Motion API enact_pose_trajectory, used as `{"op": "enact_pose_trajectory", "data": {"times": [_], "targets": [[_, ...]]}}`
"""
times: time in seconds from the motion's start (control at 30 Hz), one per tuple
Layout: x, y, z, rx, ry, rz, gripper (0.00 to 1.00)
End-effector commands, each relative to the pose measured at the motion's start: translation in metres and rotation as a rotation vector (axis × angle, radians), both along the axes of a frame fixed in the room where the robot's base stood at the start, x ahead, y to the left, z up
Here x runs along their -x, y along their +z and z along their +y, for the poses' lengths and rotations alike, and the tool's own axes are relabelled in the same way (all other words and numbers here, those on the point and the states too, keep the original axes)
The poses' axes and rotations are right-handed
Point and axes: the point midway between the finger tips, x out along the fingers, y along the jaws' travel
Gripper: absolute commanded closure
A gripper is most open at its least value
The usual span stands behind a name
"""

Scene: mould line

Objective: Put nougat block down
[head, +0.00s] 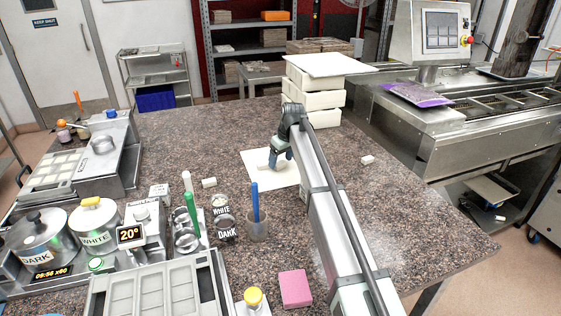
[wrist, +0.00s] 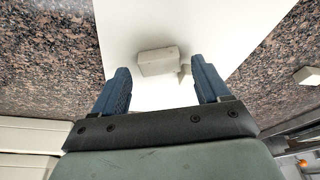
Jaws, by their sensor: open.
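A pale cream nougat block (wrist: 157,62) lies on a white sheet (wrist: 125,25) in the wrist view. In the head view the block (head: 264,164) shows as a small pale shape on the sheet (head: 289,179), beside my gripper. My gripper (head: 279,160) is low over the sheet at the far end of my arm. In the wrist view its two blue fingers (wrist: 160,74) are spread apart, with the block between and just beyond their tips. A small pale piece (wrist: 185,74) shows at the block's right end; I cannot tell what it is.
Small pale blocks lie at left (head: 209,182) and right (head: 368,160) of the sheet. A white box stack (head: 314,100) stands behind. Cups with green and blue tools (head: 257,226), pots (head: 95,228), a mould tray (head: 150,290) and a pink block (head: 295,288) are nearer.

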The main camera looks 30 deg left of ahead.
Motion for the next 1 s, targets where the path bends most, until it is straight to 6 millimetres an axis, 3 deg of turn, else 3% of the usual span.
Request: {"op": "enact_pose_trajectory", "data": {"times": [0.5, 0.73, 1.0], "targets": [[0.01, 0.086, -0.022, -0.001, 0.0, 0.0, 0.25], [0.012, 0.103, -0.027, 0.0, 0.0, 0.001, 0.25], [0.012, 0.106, -0.027, 0.001, 0.0, 0.001, 0.25]]}}
